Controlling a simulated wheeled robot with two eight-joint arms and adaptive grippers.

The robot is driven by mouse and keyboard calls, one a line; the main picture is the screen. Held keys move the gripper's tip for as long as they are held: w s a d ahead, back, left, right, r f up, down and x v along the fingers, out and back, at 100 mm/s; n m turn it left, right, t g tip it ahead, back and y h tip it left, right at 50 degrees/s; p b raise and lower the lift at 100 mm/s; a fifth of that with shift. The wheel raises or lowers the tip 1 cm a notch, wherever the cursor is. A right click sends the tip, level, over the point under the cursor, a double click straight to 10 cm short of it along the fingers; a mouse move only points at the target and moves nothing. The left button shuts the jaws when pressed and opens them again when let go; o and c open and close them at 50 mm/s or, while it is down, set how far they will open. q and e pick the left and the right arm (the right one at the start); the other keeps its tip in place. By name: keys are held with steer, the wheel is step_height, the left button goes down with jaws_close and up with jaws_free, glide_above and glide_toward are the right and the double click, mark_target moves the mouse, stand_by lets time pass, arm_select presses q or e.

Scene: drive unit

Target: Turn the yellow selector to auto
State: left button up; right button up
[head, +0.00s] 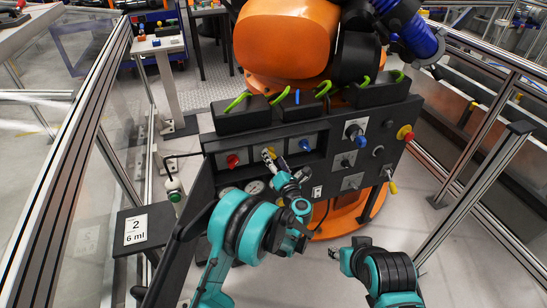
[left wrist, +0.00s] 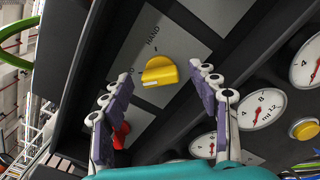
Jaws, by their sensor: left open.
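The yellow selector (head: 270,151) is on the upper row of the dark panel, partly hidden by my left gripper. In the left wrist view the yellow selector (left wrist: 160,72) sits on a grey plate, with the word HAND printed beside it. My left gripper (head: 272,162) is in front of it. In the left wrist view my left gripper (left wrist: 161,78) is open, with one finger on each side of the selector; contact cannot be made out. My right gripper (head: 335,254) is low, away from the panel; its opening is too small to tell.
A red knob (head: 233,161) is left of the selector and a blue knob (head: 304,145) right of it. Gauges (left wrist: 262,108) and a yellow button (left wrist: 303,129) lie close by. Green-handled levers (head: 236,102) stand above. A railing (head: 478,175) borders the right.

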arm_select(q)
steer(key=v, duration=1)
steer(key=shift+s, duration=0.4)
steer(key=shift+s+d, duration=0.1)
steer(key=shift+d, duration=0.05)
